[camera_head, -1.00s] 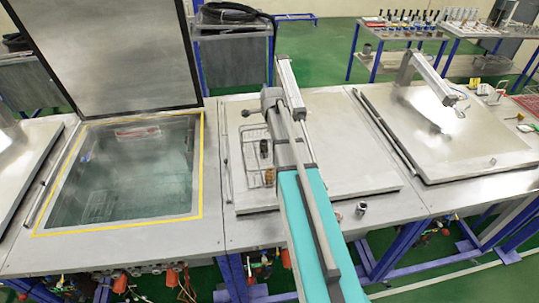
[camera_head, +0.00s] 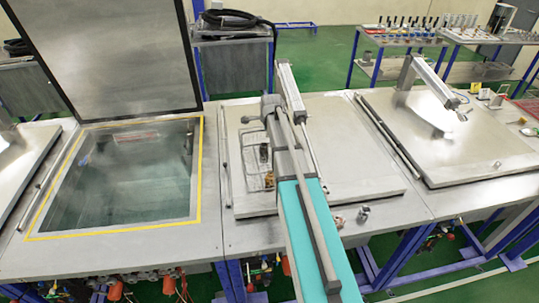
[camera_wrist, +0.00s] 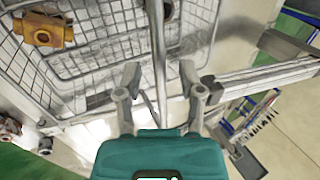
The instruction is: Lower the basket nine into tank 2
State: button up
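A wire basket (camera_head: 254,140) stands on the closed lid (camera_head: 350,150) of the middle tank, partly hidden by my arm. It holds a dark part and a brassy part. In the wrist view the basket (camera_wrist: 85,65) fills the upper left, with a brass-coloured fitting (camera_wrist: 45,30) inside. My gripper (camera_wrist: 160,76) is at the basket's near side, its two fingers apart, with a thin rod between and beyond them. I cannot tell whether either finger touches the rod. No tank number is readable.
An open tank (camera_head: 200,185) with a yellow rim and cloudy liquid lies to the left, its lid (camera_head: 110,45) raised. Another closed lid (camera_head: 440,135) lies to the right, with a cylinder arm above. Tool tables (camera_head: 400,37) stand behind. Small metal parts (camera_head: 363,212) lie near the front edge.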

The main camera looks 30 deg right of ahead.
grip_shut()
jog(key=shift+r, duration=0.15)
jog(key=shift+r+p, duration=1.3)
jog(key=shift+p, duration=0.25)
